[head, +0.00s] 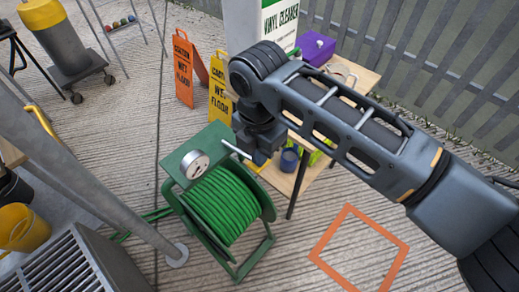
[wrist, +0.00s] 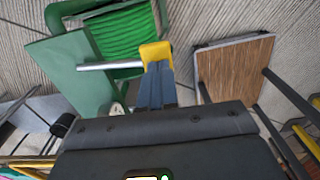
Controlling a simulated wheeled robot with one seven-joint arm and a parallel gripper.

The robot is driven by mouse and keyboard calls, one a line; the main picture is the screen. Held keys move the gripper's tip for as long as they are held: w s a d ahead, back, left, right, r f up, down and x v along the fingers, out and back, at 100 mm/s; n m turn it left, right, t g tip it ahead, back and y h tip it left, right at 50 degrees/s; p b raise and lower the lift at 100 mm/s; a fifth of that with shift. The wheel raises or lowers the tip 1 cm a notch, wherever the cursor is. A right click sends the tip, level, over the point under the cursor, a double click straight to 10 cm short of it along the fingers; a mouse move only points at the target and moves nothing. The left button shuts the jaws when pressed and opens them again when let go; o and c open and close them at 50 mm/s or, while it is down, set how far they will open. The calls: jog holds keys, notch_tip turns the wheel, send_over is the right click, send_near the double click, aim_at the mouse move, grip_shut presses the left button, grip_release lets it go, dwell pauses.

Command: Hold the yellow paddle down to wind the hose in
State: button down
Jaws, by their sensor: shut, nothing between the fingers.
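The green hose reel (head: 222,207) stands on the ground left of my arm in the head view, with green hose wound on its drum (wrist: 122,38). A silver lever (wrist: 108,66) sticks out from its green side plate and ends in the yellow paddle (wrist: 155,53). In the head view the paddle (head: 259,166) shows only partly below my wrist. My gripper (wrist: 156,72) is shut and empty, its fingertips right at the paddle. Whether they touch or press it I cannot tell.
Wet-floor signs (head: 184,68) stand behind. A grey pole (head: 110,170) slants at left. An orange square outline (head: 322,243) marks clear floor.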

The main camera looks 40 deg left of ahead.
aim_at(264, 166)
jog(key=f+y+b, duration=0.1)
jog(key=d+f+y+b, duration=0.1)
jog(key=f, duration=0.1)
jog(key=f+y+b, duration=0.1)
jog(key=b, duration=0.1)
jog(key=shift+s+d+f, duration=0.1)
jog(key=shift+d+f, duration=0.15)
jog(key=shift+f, duration=0.1)
jog(key=shift+r+y, duration=0.15)
jog(key=shift+y, duration=0.15)
jog(key=shift+r, duration=0.1)
dwell(2.0)
jog(key=shift+r+p, duration=0.75)
jog(key=shift+r, duration=0.1)
